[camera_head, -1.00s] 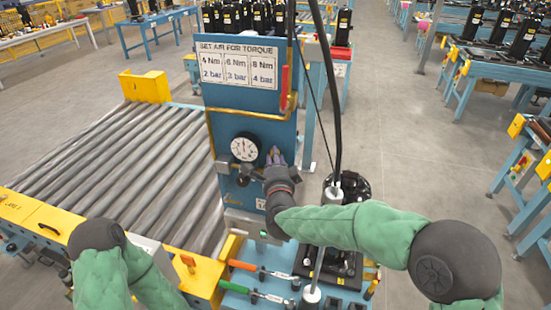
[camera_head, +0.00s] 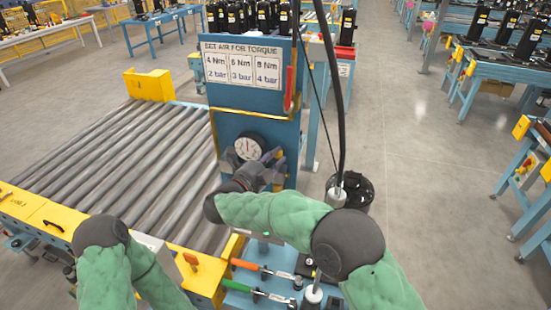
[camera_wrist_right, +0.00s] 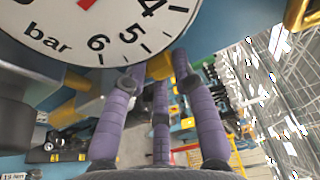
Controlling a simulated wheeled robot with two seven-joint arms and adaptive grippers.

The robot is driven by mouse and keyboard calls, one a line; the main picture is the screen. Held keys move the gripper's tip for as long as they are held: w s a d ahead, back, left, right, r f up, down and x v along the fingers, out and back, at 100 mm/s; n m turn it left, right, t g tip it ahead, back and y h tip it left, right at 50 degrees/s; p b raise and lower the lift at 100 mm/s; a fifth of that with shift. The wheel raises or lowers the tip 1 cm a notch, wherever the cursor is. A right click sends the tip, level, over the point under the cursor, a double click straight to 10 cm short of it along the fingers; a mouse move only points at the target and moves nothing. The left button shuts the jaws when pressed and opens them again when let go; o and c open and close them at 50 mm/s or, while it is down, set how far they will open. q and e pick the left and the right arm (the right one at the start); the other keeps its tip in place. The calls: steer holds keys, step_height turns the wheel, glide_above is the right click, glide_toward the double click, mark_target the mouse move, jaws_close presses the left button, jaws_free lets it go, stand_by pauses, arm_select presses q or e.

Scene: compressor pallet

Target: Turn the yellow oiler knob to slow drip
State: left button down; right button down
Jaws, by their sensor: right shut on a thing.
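The yellow oiler knob (camera_wrist_right: 160,67) shows in the wrist view just under the pressure gauge, between the tips of my purple fingers. My right gripper (camera_wrist_right: 157,82) is shut on it; the fingers cover part of it. In the head view my right gripper (camera_head: 266,163) is at the blue panel, just right of the white round gauge (camera_head: 249,147), with a bit of yellow showing at the fingertips. The knob's setting cannot be read. My left arm is at the lower left of the head view; its gripper is not visible.
A torque and air chart (camera_head: 243,66) is on the blue panel (camera_head: 231,98), with a red handle (camera_head: 288,88) at its right. A roller conveyor (camera_head: 110,160) lies left. A black hose (camera_head: 338,95) hangs right of the panel. Tools (camera_head: 262,270) lie below.

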steer(key=shift+w+r+m+g+h, duration=0.15)
steer(key=shift+r+m+g+h, duration=0.3)
steer(key=shift+m+g+h, duration=0.2)
steer(key=c, duration=1.1)
jaws_free()
steer(key=shift+a, duration=0.1)
steer(key=shift+f, duration=0.1)
steer(key=shift+f, duration=0.2)
steer(key=v, duration=1.2)
